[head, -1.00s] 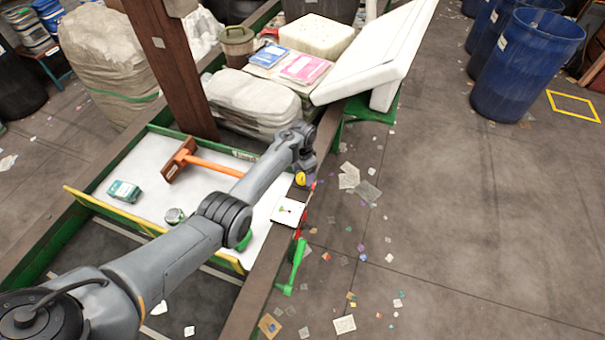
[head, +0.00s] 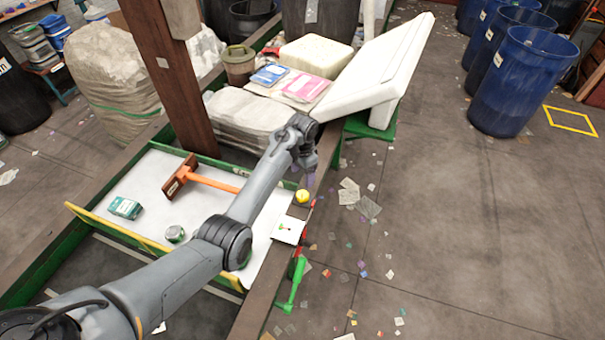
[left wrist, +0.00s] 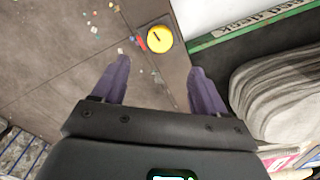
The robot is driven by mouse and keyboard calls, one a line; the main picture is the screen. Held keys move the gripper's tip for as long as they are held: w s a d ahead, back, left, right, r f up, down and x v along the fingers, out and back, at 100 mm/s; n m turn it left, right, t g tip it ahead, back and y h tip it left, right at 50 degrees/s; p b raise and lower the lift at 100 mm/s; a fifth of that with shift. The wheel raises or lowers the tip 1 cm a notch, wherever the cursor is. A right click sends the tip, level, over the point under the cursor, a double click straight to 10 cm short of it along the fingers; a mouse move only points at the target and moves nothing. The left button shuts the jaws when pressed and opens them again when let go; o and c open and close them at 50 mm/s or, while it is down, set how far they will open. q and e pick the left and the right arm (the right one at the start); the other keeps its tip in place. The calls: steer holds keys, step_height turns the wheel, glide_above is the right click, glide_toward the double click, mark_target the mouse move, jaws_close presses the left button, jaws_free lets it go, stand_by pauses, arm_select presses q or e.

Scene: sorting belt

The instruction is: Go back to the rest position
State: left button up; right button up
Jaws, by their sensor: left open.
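My left arm reaches in from the lower left of the head view, across the sorting belt (head: 130,185). Its gripper (head: 309,168) hangs over the belt's right-hand rail, just beyond a round yellow button (head: 302,196). In the left wrist view, the two purple fingers of this gripper (left wrist: 162,82) are spread apart with nothing between them. The yellow button also shows there, ahead of the fingers and apart from them (left wrist: 158,39). My right gripper is in neither view.
A teal box (head: 125,208), a can (head: 175,234) and an orange-handled brush (head: 180,177) lie on the belt. Wrapped bales (head: 245,118) and a leaning white panel (head: 375,75) stand beyond the gripper. Floor at right is open, with litter; blue barrels (head: 525,85) stand beyond.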

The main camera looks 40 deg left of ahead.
arm_select(q)
steer(key=s+d+f+t+y+p, duration=0.1)
steer(key=s+d+f+p, duration=0.15)
steer(key=s, duration=0.55)
steer(key=s+d+f+t+y+p, duration=0.1)
steer(key=s+d+p, duration=0.25)
steer(key=s, duration=0.45)
steer(key=s+d+r+p, duration=0.1)
steer(key=s+d+r, duration=0.3)
steer(key=s, duration=0.2)
steer(key=s+d+r+t+h+p, duration=0.1)
steer(key=s+d+r, duration=0.3)
steer(key=s, duration=0.3)
steer(key=s+d+r+n+h+p, duration=0.1)
steer(key=s+d+r+p, duration=0.1)
steer(key=s+d+r, duration=0.2)
steer(key=s, duration=0.3)
steer(key=shift+t, duration=0.3)
steer(key=shift+s+d, duration=0.1)
